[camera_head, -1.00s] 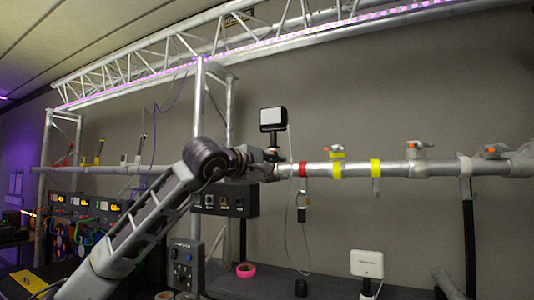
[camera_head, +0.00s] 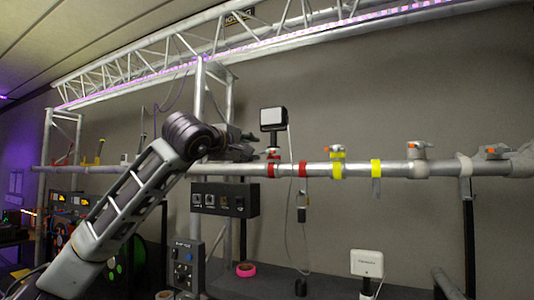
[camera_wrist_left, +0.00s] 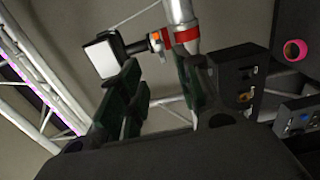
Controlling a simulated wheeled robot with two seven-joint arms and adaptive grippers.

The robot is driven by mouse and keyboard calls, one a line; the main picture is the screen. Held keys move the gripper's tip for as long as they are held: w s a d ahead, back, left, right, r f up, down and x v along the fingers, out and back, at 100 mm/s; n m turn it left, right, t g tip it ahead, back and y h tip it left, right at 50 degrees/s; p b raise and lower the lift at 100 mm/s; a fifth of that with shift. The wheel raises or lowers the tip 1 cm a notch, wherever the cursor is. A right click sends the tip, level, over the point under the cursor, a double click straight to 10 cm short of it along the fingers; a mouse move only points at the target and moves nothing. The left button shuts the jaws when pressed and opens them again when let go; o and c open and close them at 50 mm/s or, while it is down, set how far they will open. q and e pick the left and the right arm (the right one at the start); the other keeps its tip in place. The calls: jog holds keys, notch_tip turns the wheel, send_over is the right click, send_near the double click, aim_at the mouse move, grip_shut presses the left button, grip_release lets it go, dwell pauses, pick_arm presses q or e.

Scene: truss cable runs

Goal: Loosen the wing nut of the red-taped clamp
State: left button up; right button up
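The red-taped clamp (camera_head: 271,169) sits around the horizontal pipe in the head view, under a small lamp (camera_head: 273,119) on a black stem. Its orange wing nut (camera_head: 272,152) shows just above the pipe. In the left wrist view the red tape (camera_wrist_left: 187,35) and orange wing nut (camera_wrist_left: 156,37) lie beyond the fingers. My left gripper (camera_head: 250,146) is just left of the clamp, apart from it. In the left wrist view its dark fingers (camera_wrist_left: 158,92) stand apart with nothing between them. My right gripper is not in view.
A second red band (camera_head: 302,169) with a hanging cable is close right of the clamp. A yellow-taped clamp (camera_head: 337,165) and other clamps follow along the pipe (camera_head: 395,169). A black panel box (camera_head: 225,199) hangs below the gripper.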

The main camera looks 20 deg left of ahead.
aim_at(266, 152)
pick_arm(q)
jog(key=w+p, duration=0.4)
jog(key=w, duration=0.7)
jog(key=shift+w, duration=0.4)
jog(key=shift+w+p, duration=0.35)
jog(key=shift+w, duration=0.35)
jog(key=c, duration=0.7)
grip_shut()
